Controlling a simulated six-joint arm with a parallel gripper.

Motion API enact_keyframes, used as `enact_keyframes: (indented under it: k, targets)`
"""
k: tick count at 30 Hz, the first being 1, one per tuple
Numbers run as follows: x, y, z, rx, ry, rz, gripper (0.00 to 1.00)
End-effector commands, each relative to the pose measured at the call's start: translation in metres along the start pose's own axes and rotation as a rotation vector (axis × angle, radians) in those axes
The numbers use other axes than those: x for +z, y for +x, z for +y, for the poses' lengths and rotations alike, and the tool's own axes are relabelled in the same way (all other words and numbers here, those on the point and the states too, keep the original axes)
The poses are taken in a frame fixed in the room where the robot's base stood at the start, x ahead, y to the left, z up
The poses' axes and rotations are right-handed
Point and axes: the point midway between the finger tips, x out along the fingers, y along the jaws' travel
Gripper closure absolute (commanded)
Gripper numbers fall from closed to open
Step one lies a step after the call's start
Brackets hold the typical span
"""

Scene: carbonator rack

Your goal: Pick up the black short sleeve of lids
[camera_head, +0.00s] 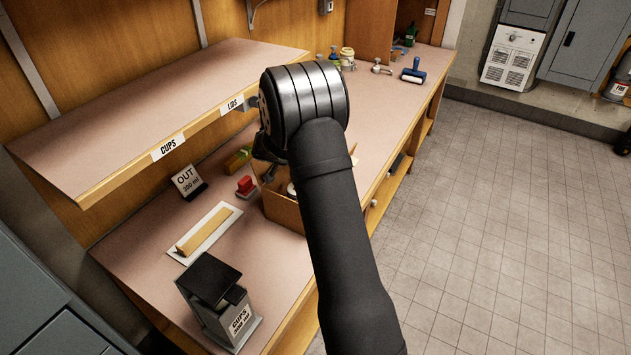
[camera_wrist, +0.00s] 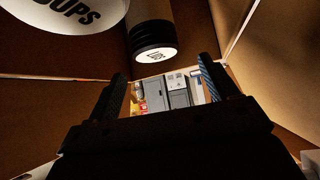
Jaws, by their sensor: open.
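The black short sleeve of lids (camera_wrist: 152,38) shows in the wrist view as a dark ribbed cylinder with a pale end marked LIDS. It is inside the cardboard box (camera_wrist: 285,45), beyond my gripper (camera_wrist: 165,84). The two fingers are apart with nothing between them, and the sleeve appears apart from both. A larger white round end marked CUPS (camera_wrist: 75,14) is at the top left. In the head view my arm covers much of the box (camera_head: 283,211), and I cannot make out the sleeve there.
A shelf (camera_head: 165,90) labelled CUPS and LIDS overhangs the bench on the left. A CUPS block (camera_head: 220,305), a white tray (camera_head: 205,232), an OUT sign (camera_head: 188,182) and a red item (camera_head: 246,187) stand on the bench. The floor at right is clear.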

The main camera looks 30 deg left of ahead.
Motion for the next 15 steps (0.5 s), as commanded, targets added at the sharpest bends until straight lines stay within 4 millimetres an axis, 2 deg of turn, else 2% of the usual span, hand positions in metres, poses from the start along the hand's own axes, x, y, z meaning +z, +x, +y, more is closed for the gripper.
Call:
enact_keyframes:
  k: [5,11,15]
  targets:
    - [0.006,0.016,0.002,0.003,0.000,-0.001,0.21]
    - [0.011,0.046,0.004,0.003,0.001,-0.001,0.21]
    - [0.011,0.051,0.003,-0.001,0.001,0.000,0.21]
